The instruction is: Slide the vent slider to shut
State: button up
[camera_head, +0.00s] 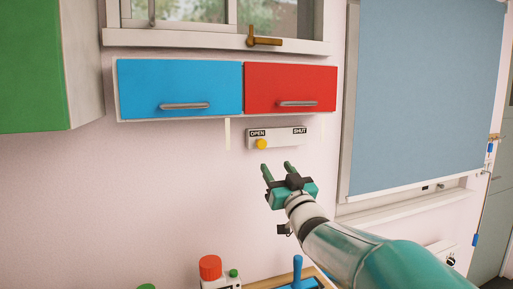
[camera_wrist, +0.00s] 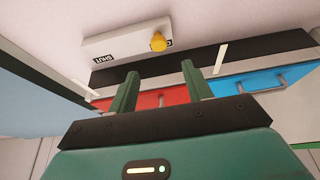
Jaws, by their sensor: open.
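The vent slider panel (camera_head: 280,137) is a pale strip on the wall below the blue and red cabinets, with an OPEN label at its left end and a SHUT label at its right. Its yellow knob (camera_head: 261,144) sits at the OPEN end. My gripper (camera_head: 277,167) is open and empty, below and slightly right of the knob, apart from it. In the wrist view the knob (camera_wrist: 158,41) lies beyond the fingertips (camera_wrist: 160,70), partly covering the OPEN label, while the SHUT label shows clear at the other end of the panel (camera_wrist: 125,45).
A blue cabinet (camera_head: 180,88) and a red cabinet (camera_head: 290,88) with bar handles hang just above the panel. A window with a brass latch (camera_head: 262,41) is higher up. A blue blind (camera_head: 425,95) is at right. A red knob (camera_head: 210,267) and blue lever (camera_head: 297,270) stand below.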

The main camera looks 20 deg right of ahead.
aim_at(263, 145)
jog(key=x, duration=1.1)
jog(key=shift+w+f, duration=0.2)
jog(key=shift+d, duration=0.1)
